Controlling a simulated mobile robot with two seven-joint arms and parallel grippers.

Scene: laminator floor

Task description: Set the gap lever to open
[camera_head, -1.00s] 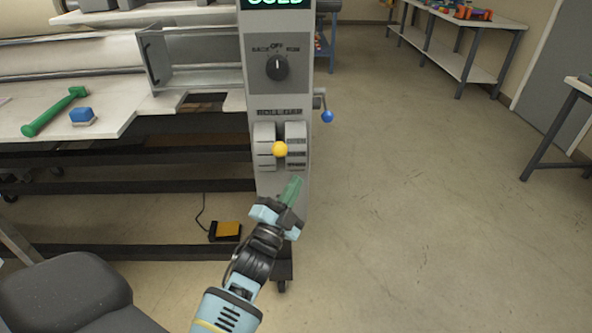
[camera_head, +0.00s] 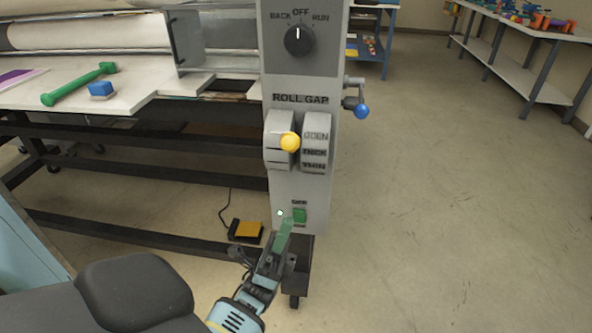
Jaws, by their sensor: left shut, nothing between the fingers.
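The gap lever shows as a yellow ball knob (camera_head: 290,141) in the slot of the grey "ROLL GAP" housing (camera_head: 315,128) on the machine's end panel. Labels beside it read OPEN, THICK and THIN from top to bottom. The knob stands near the OPEN and THICK labels, but I cannot tell exactly which notch it is in. My left gripper (camera_head: 284,228) has green fingers, shut and empty. It is below the knob and apart from it, in front of the lower panel. My right gripper is not in view.
A BACK/OFF/RUN dial (camera_head: 299,40) is above the lever. A blue-knobbed crank (camera_head: 361,110) sticks out on the right. A green button (camera_head: 300,215) is beside my left fingers. The floor to the right is clear.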

